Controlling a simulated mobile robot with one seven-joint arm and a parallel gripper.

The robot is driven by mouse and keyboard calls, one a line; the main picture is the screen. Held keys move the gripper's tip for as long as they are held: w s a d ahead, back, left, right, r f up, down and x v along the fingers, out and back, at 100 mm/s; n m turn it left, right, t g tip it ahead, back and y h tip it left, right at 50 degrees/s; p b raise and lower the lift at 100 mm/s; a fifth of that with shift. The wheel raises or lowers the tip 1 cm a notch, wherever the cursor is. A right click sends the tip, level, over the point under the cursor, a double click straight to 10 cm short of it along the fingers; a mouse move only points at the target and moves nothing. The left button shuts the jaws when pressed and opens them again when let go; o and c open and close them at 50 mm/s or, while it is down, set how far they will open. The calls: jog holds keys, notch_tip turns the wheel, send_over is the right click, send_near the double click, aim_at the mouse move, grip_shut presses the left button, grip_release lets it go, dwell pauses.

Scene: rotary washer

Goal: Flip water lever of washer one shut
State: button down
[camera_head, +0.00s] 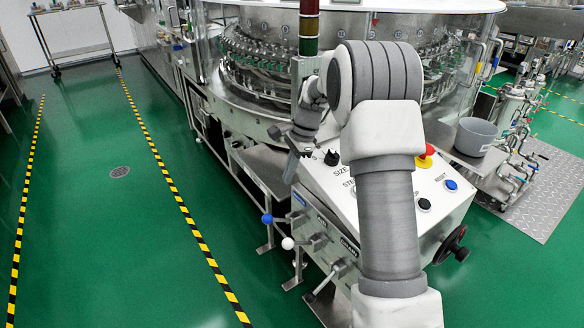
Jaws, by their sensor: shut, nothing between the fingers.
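The washer's control box (345,232) stands in the middle, with a row of levers low on its left side. One lever has a blue ball knob (267,219), one a white ball knob (288,243), and one nearer me a dark knob (310,297). The blue and white knobs stick out to the left. I cannot read which one is marked water. My gripper (290,180) is shut and empty, pointing down beside the upper left edge of the box. It is above the blue knob and apart from it. My arm hides part of the panel.
The round washer (262,85) stands behind the box. The panel has an emergency stop button (425,157) and a blue button (450,185); a black handwheel (451,245) is at right. A grey bucket (475,137) stands further right. Green floor at left is clear.

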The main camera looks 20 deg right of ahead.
jog(key=b, duration=0.4)
send_near(266, 220)
notch_tip(266, 220, down, 7)
jog(key=w+d, duration=0.1)
jog(key=w, duration=0.1)
jog(key=shift+s+r, duration=0.1)
jog(key=shift+s, duration=0.05)
jog(key=shift+a+p, duration=0.1)
jog(key=shift+p, duration=0.2)
jog(key=shift+s+a+f+t+h+p, duration=0.3)
jog(key=shift+a+f+h, duration=0.25)
jog(key=shift+a+h, duration=0.35)
jog(key=shift+s+a+f+t+h, duration=0.2)
jog(key=shift+a+f+h, duration=0.15)
jog(key=shift+f+h, duration=0.2)
jog(key=shift+s+a+f+t+h, duration=0.1)
jog(key=shift+a+f+t+h, duration=0.1)
jog(key=shift+a+f+h, duration=0.35)
notch_tip(266, 220, down, 10)
jog(key=a+b, duration=0.1)
jog(key=shift+s+a+r, duration=0.2)
jog(key=shift+s, duration=0.1)
jog(key=shift+d+f, duration=0.1)
